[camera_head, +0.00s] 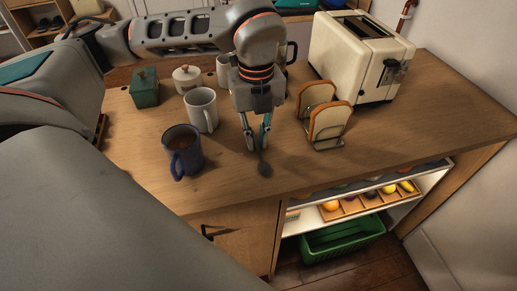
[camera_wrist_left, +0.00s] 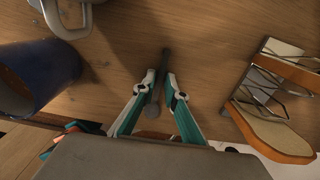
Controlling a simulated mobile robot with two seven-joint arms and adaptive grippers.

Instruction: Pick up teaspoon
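The dark teaspoon (camera_head: 264,169) lies near the counter's front edge, with its bowl towards that edge. In the left wrist view the teaspoon (camera_wrist_left: 153,110) runs between my fingers, and its handle end shows beyond the fingertips. My left gripper (camera_head: 257,147) points down over the handle. In the left wrist view the left gripper (camera_wrist_left: 160,80) has one fingertip on each side of the handle, with a narrow gap showing. Firm contact with the handle is not visible. My right gripper is not in view.
A blue mug (camera_head: 183,152) and a white mug (camera_head: 202,109) stand left of the gripper. A rack with bread slices (camera_head: 330,119) stands close on the right, before a cream toaster (camera_head: 352,62). A green box (camera_head: 145,88) stands at left. Right-front counter is clear.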

